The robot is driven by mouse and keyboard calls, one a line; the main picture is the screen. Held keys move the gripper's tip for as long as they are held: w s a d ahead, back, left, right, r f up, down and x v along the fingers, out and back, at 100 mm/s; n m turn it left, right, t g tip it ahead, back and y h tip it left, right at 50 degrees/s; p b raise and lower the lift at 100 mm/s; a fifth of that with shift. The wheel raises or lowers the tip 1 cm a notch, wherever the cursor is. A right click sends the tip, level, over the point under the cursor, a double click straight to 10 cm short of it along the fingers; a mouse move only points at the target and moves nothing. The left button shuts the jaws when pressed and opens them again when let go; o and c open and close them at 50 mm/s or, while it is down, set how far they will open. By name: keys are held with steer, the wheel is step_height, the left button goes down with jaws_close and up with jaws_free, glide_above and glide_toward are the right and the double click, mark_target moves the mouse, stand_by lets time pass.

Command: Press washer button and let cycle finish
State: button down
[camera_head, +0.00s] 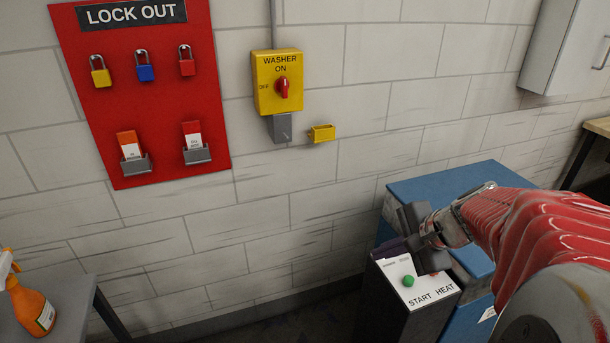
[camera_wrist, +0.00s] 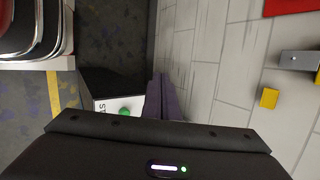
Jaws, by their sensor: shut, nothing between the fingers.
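The washer's control box stands at the lower right in the head view, with a white top panel (camera_head: 418,284) marked START and HEAT. A green button (camera_head: 408,281) sits on its left part, by the word START; it also shows in the wrist view (camera_wrist: 124,111). A red mark near HEAT is partly hidden by my gripper. My gripper (camera_head: 388,249) is shut and empty, with its dark fingers over the back left edge of the panel, beside the green button. I cannot tell whether the fingers touch the panel. In the wrist view the fingers (camera_wrist: 161,97) lie right of the green button.
A blue machine (camera_head: 445,180) stands behind the control box. On the wall are a yellow WASHER switch (camera_head: 278,80) and a red LOCK OUT board (camera_head: 145,85) with padlocks and tags. An orange spray bottle (camera_head: 32,305) stands on a grey table (camera_head: 70,282) at the left.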

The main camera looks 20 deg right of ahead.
mark_target(413, 282)
steer(key=d+f+m+t+h, duration=0.1)
steer(key=d+m+t, duration=0.1)
steer(key=d+m, duration=0.4)
steer(key=d, duration=0.5)
steer(key=shift+d+f+m, duration=0.25)
steer(key=shift+f+m, duration=0.15)
steer(key=shift+s, duration=0.1)
steer(key=shift+f, duration=4.4)
steer(key=shift+f, duration=1.25)
steer(key=shift+r, duration=1.3)
steer(key=shift+r, duration=0.1)
